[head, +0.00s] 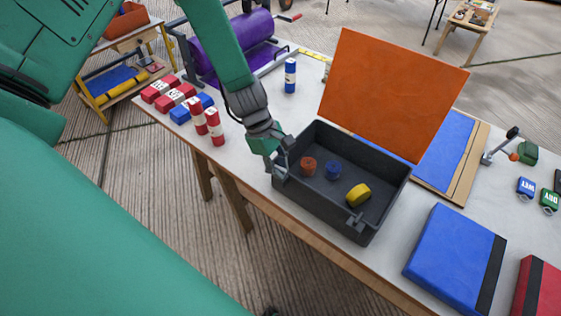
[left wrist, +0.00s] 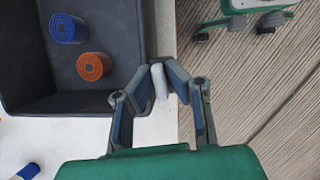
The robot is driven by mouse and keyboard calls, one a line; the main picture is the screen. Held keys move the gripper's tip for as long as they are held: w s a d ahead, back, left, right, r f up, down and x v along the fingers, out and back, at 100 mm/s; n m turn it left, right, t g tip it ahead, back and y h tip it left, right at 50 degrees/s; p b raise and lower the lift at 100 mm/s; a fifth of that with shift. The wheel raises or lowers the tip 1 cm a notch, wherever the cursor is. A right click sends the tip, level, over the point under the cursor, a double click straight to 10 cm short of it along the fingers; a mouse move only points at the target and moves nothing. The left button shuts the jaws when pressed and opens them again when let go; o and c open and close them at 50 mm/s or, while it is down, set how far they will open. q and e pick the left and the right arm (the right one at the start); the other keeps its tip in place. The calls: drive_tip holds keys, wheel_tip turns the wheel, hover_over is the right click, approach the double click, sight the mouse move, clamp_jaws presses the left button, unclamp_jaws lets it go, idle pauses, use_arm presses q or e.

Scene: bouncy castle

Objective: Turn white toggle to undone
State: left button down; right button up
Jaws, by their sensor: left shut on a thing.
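My left gripper (head: 277,168) is at the near left corner of the dark grey box (head: 318,204). In the left wrist view its two fingers (left wrist: 160,82) come together at the outside of the box wall, closed on the small white toggle (left wrist: 159,83). The toggle stands along the wall, and the fingers cover part of it. In the head view the toggle is hidden by the gripper. A dark latch-like piece (head: 355,222) is on the box's near wall, farther right.
An orange panel (head: 390,95) stands upright behind the box. Inside lie an orange roll (head: 308,166), a blue roll (head: 333,170) and a yellow roll (head: 358,195). Red-and-white cylinders (head: 214,126) stand left; a blue pad (head: 452,260) lies right. The table's near edge is close to the box.

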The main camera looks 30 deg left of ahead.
use_arm(q)
drive_tip(key=shift+m+g+p, duration=0.3)
drive_tip(key=shift+m, duration=0.4)
drive_tip(key=c, duration=1.8)
unclamp_jaws()
drive_tip(key=shift+o, duration=0.9)
drive_tip(key=shift+w+f, duration=0.1)
drive_tip(key=shift+a, duration=0.1)
drive_tip(key=shift+a+r, duration=0.1)
drive_tip(key=shift+r, duration=0.2)
drive_tip(key=v, duration=1.1)
